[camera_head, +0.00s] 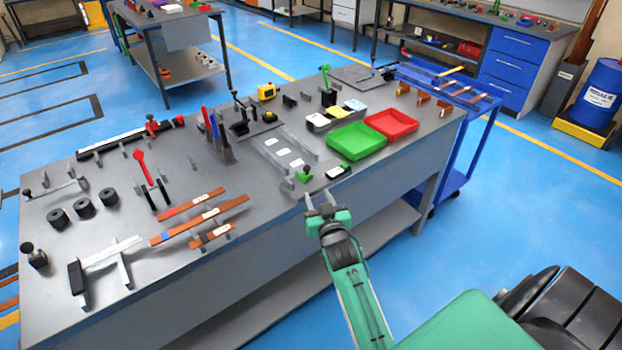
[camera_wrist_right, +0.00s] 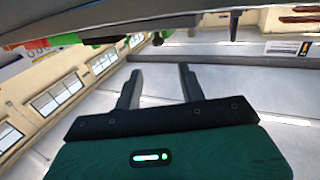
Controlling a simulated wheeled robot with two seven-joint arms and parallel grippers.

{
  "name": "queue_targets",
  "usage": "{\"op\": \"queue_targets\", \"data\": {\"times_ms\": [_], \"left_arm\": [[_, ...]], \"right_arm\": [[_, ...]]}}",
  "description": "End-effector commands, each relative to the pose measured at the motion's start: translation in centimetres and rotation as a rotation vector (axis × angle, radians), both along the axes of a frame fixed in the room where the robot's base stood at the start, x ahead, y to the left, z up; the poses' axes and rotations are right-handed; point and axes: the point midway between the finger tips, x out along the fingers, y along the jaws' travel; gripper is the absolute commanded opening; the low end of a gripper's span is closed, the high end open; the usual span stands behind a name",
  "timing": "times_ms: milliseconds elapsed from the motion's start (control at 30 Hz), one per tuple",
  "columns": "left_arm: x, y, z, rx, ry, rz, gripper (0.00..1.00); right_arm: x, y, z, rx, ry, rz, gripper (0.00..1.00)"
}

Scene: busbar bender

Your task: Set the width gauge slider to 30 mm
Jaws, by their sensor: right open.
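A grey gauge-like fixture (camera_head: 271,147) with white labels lies near the middle of the bench. A small green part (camera_head: 303,175), which looks like its slider, sits at the fixture's near end by the bench's front edge. Any scale marks are too small to read. My right gripper (camera_head: 321,201) is at the front edge, just nearer than the green part and apart from it. Its two fingers also show in the right wrist view (camera_wrist_right: 158,78), spread with nothing between them. My left gripper is not in view.
A dark device (camera_head: 340,171) lies right of the green part. Green (camera_head: 356,141) and red (camera_head: 391,124) trays stand behind it. Copper bars (camera_head: 199,217) lie on supports to the left. A blue cart (camera_head: 470,140) stands at the bench's right end. Floor in front is clear.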

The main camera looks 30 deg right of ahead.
Motion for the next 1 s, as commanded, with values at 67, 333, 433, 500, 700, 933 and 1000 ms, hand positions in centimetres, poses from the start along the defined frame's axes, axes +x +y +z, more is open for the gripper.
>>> {"op": "queue_targets", "data": {"times_ms": [67, 333, 433, 500, 700, 933, 1000], "left_arm": [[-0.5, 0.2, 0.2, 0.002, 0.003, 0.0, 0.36], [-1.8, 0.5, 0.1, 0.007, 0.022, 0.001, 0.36], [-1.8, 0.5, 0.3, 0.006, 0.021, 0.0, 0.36], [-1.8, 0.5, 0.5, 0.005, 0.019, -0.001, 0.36], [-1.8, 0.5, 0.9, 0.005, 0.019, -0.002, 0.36], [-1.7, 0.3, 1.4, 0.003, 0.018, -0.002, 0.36], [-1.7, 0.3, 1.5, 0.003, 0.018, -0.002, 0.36]], "right_arm": [[0.0, -0.1, 0.1, -0.005, 0.001, 0.002, 0.4], [0.5, -0.4, 0.2, -0.001, -0.005, 0.0, 0.4], [1.5, -0.7, 0.3, 0.0, -0.005, 0.0, 0.4], [2.5, -1.0, 0.3, 0.0, -0.004, -0.001, 0.4], [6.0, -2.1, 0.4, 0.0, -0.005, -0.001, 0.4], [9.9, -3.3, 0.3, 0.001, -0.004, -0.001, 0.4], [10.8, -3.6, 0.3, 0.0, -0.003, -0.001, 0.4]]}}
